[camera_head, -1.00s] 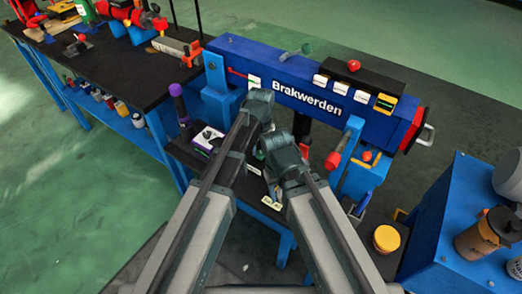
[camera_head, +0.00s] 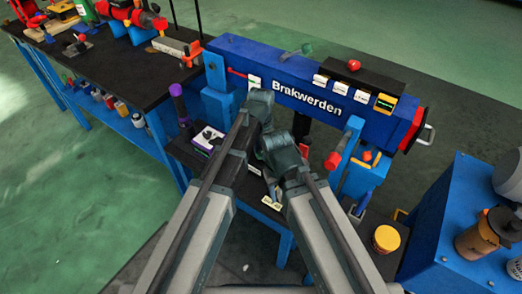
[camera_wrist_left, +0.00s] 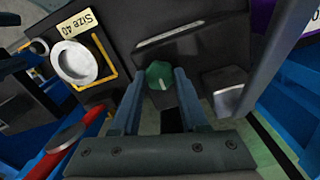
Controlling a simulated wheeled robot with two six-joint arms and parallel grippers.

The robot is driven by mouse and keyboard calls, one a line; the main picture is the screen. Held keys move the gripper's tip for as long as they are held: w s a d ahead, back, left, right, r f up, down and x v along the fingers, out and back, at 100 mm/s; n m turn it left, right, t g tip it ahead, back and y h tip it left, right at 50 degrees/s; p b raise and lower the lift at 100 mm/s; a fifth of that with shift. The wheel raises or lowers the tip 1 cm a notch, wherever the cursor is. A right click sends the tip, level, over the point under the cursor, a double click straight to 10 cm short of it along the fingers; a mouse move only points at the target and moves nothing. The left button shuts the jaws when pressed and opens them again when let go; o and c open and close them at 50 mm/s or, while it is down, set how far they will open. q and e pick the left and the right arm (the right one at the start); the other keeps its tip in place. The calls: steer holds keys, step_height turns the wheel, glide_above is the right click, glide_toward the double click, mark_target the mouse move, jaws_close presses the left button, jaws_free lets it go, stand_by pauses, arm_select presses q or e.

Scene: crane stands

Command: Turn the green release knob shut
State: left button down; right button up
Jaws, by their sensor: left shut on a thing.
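The green release knob (camera_wrist_left: 159,72) shows in the left wrist view, on a dark panel, with a pale pointer line on its face. My left gripper (camera_wrist_left: 157,80) is shut on it, one finger on each side. In the head view my arm links and wrists cover the knob. The fingers of my right gripper do not show in either view.
A blue "Brakwerden" beam (camera_head: 230,55) stands behind my arms, with a red-ended lever (camera_head: 332,161) to the right. A yellow-lidded jar (camera_head: 386,239) stands at lower right.

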mark_target(261, 153)
stand_by(0.5)
arm_select(q)
steer(key=shift+c, duration=2.2)
jaws_free()
steer(key=shift+r, duration=0.1)
step_height(261, 153, up, 14)
steer(key=p, duration=1.3)
steer(key=shift+p, duration=0.4)
steer(key=shift+f, duration=0.25)
